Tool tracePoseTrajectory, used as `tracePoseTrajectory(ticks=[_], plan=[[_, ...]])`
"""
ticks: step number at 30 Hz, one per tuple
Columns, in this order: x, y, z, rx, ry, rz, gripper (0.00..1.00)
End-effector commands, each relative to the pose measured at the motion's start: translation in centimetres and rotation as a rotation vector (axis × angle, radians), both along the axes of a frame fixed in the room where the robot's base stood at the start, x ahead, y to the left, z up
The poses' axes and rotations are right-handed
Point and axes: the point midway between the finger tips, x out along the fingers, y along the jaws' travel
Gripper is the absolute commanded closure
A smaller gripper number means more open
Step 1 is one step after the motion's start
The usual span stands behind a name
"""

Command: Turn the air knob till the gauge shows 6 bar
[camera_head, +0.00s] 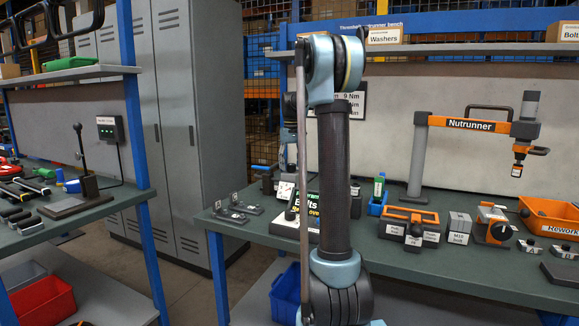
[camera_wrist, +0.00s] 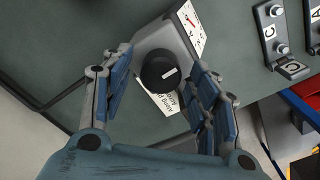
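The black air knob (camera_wrist: 158,72) with a white mark sits on a grey housing (camera_wrist: 150,40) in the wrist view. My gripper (camera_wrist: 158,65) is open, with one blue finger at each side of the knob. I see a gap on the left side; on the right the finger is close, and I cannot tell whether it touches. In the head view my arm hides much of this spot.
The green bench (camera_head: 400,262) carries the nutrunner stand (camera_head: 417,150), an orange-topped block (camera_head: 409,222) and an orange bin (camera_head: 550,215) to the right. Lettered metal brackets (camera_wrist: 270,35) stand right of the gauge in the wrist view. A white printed card (camera_wrist: 165,100) lies beneath the knob.

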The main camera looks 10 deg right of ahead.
Motion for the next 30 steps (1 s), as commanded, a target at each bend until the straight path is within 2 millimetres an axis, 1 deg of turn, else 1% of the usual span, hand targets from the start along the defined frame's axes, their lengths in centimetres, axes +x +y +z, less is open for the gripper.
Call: tracePoseTrajectory(ticks=[6,10,14,18,24,27,30], plan=[[0.0,0.0,0.2,0.000,0.000,-0.001,0.45],[0.0,0.0,1.3,0.000,0.001,-0.001,0.45],[0.0,0.0,3.4,0.000,0.001,-0.001,0.45],[0.1,0.0,6.2,0.000,0.001,0.000,0.45],[0.2,0.0,9.6,0.000,0.001,0.000,0.45],[0.3,0.0,10.7,0.000,0.001,0.000,0.45],[0.3,0.0,11.4,0.000,0.001,0.000,0.45]])
